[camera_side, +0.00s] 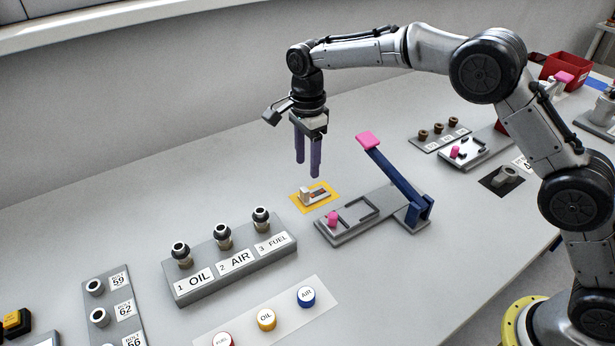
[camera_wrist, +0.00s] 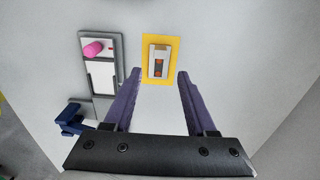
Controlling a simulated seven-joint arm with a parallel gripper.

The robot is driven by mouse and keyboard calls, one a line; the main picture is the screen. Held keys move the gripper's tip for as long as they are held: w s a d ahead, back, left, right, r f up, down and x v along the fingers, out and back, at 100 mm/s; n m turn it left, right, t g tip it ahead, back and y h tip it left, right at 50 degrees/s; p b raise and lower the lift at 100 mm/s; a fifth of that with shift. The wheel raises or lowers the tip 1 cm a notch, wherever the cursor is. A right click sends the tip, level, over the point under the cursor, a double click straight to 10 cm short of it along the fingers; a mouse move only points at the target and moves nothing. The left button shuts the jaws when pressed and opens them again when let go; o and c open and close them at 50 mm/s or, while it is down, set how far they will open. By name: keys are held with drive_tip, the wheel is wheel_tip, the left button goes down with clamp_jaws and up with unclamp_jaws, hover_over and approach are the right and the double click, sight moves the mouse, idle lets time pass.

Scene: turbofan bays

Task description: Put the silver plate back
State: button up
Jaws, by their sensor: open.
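A small silver piece (camera_side: 317,194), which looks like the silver plate, lies on a yellow mat (camera_side: 335,203). In the wrist view the silver piece (camera_wrist: 152,62) has a pale end and orange-brown spots. My gripper (camera_side: 308,168) is open and empty, fingers pointing down, above the yellow mat and apart from the piece. In the wrist view the piece is just beyond the fingertips (camera_wrist: 159,73). Beside the mat is a grey fixture (camera_side: 345,233) with a framed rectangular recess (camera_side: 358,210), a pink knob (camera_side: 333,218) and a raised blue lever (camera_side: 393,178) with a pink pad (camera_side: 369,140).
A grey block with three black-capped posts labelled OIL, AIR, FUEL (camera_side: 230,262) stands at the front left. A white sheet with round coloured caps (camera_side: 266,319) lies before it. A second pink-knobbed fixture (camera_side: 475,152) and a red bin (camera_side: 567,72) are at the right.

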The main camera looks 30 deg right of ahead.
drive_tip(key=shift+r, duration=1.85)
drive_tip(key=s+d+r+n+t, duration=0.1)
drive_tip(key=s+d+r+n, duration=0.4)
drive_tip(key=s, duration=0.3)
drive_tip(key=s+d+r+n+t, duration=0.2)
drive_tip(key=s+d+r+n, duration=0.1)
drive_tip(key=s+d+r, duration=0.3)
drive_tip(key=s+d+f+n+t, duration=0.1)
drive_tip(key=s+n, duration=0.4)
drive_tip(key=s, duration=0.6)
drive_tip(key=s+d+f+n+t, duration=0.1)
drive_tip(key=s+d+f+n, duration=0.2)
drive_tip(key=s, duration=0.8)
drive_tip(key=shift+s+d+n+t, duration=0.3)
drive_tip(key=shift+d+n, duration=0.15)
drive_tip(key=shift+n, duration=0.55)
